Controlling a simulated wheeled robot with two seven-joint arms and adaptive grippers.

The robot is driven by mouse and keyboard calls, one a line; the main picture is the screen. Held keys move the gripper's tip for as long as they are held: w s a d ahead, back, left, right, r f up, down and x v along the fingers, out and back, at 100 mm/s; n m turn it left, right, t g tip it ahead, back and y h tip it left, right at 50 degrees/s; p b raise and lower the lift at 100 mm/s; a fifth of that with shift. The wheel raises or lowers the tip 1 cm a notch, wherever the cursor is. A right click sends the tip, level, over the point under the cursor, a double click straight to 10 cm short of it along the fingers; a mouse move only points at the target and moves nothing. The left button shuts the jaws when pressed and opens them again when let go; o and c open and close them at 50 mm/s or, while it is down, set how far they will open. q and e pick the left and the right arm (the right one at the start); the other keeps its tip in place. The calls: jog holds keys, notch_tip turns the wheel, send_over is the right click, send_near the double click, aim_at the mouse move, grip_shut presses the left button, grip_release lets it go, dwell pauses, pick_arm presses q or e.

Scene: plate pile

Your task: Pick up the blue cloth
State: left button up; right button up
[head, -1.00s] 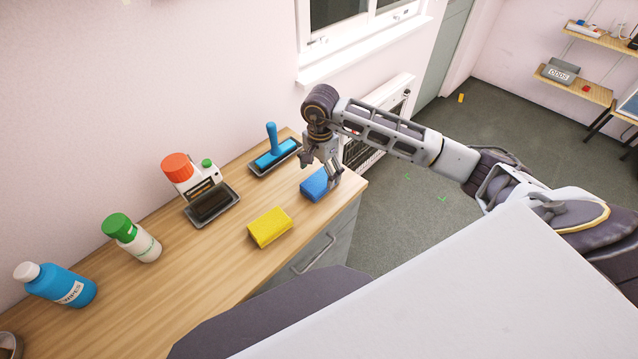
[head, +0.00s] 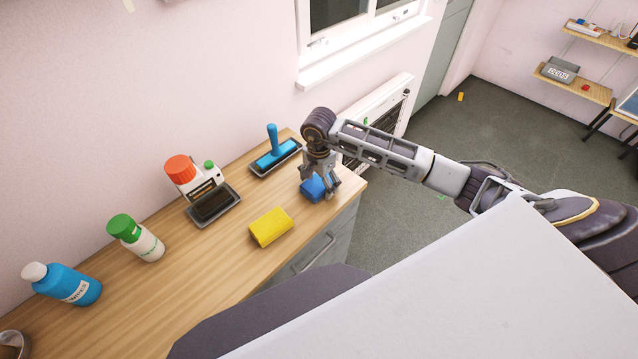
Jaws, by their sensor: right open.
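The blue cloth (head: 313,188) is a small folded block on the wooden counter near its right end. My right gripper (head: 322,194) is directly over the cloth, pointing down, with its fingers low around or in front of it. The gripper is open. It hides part of the cloth, and I cannot tell whether the fingers touch it. My left gripper does not show.
A yellow cloth (head: 270,227) lies left of the blue one on the counter (head: 190,280). The counter's right edge is close.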

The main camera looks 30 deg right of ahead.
aim_at(319, 181)
dwell(0.3)
jog(key=c, duration=1.1)
jog(key=shift+r, duration=0.15)
jog(key=shift+r+b, duration=0.9)
jog(key=shift+r, duration=4)
jog(key=o, duration=0.5)
jog(key=shift+c, duration=0.2)
jog(key=c, duration=0.4)
jog(key=shift+o, duration=0.2)
jog(key=shift+s+f, duration=0.1)
